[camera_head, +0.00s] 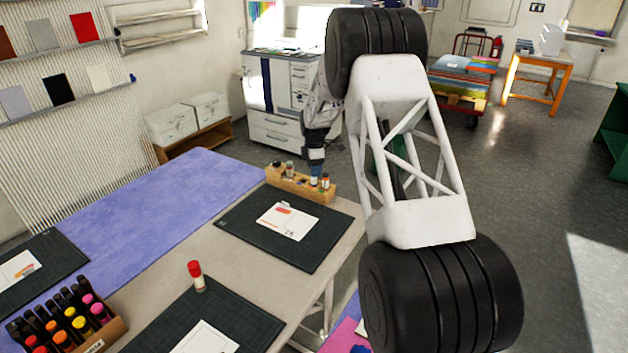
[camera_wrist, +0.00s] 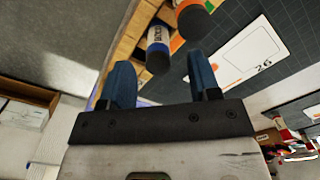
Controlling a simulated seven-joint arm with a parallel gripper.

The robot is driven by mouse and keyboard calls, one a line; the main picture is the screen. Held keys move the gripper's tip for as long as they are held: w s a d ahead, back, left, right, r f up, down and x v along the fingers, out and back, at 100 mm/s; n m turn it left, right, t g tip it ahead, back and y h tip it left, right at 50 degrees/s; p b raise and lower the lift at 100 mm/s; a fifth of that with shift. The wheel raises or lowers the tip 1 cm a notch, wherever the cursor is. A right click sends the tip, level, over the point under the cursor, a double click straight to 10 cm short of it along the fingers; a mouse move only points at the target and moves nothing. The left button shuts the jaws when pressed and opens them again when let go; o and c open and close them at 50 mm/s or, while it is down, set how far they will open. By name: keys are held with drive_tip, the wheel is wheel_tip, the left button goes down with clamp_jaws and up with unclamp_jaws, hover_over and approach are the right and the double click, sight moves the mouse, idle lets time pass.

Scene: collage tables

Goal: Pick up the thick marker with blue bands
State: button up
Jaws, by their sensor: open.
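The thick marker with blue bands (camera_wrist: 157,37) has a white lettered label and a dark end. It stands in a light wooden rack (camera_head: 293,182). In the wrist view it lies ahead of my gripper (camera_wrist: 159,62), between the lines of the two blue fingers. The fingers are apart and nothing is held. An orange-banded marker (camera_wrist: 192,20) is close to its right. In the head view, my gripper (camera_head: 315,163) is over the right part of the rack, just above the blue-banded marker (camera_head: 314,181). Contact cannot be made out.
A dark cutting mat (camera_head: 262,245) with a white card (camera_head: 289,221) lies in front of the rack. A red-capped glue stick (camera_head: 196,276) stands by another mat. A box of colourful markers (camera_head: 112,329) is at lower left. The purple mat (camera_head: 175,205) is largely bare.

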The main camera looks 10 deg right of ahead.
sight(314, 181)
drive_tip(key=shift+f, duration=0.2)
drive_tip(key=shift+w+f, duration=0.1)
drive_tip(key=shift+f, duration=2.45)
drive_tip(key=c, duration=1)
